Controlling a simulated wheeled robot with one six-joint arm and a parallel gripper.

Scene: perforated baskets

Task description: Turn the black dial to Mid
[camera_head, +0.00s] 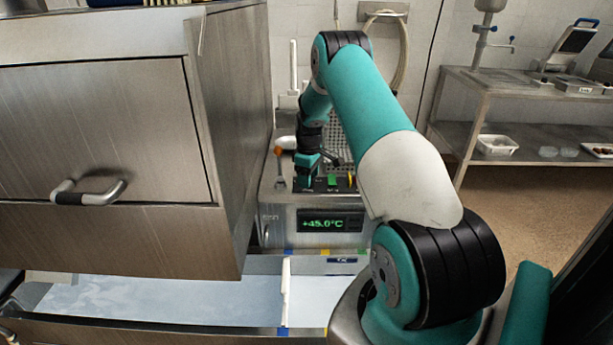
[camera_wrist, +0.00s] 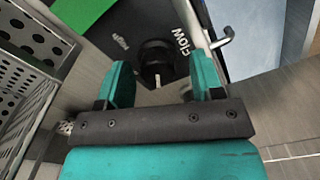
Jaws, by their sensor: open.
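The black dial (camera_wrist: 156,52) sits on a dark panel (camera_wrist: 105,75) in the wrist view, between and beyond my two teal fingertips. A small pale mark shows on its near edge. My gripper (camera_wrist: 162,76) is open and empty, with a finger to either side of the dial; contact cannot be told. In the head view my gripper (camera_head: 312,168) points down over the top of the steel unit (camera_head: 282,224); there the dial is hidden.
The unit's front display (camera_head: 329,222) reads +45.0°C in green. A perforated basket (camera_wrist: 30,60) is at the left in the wrist view.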

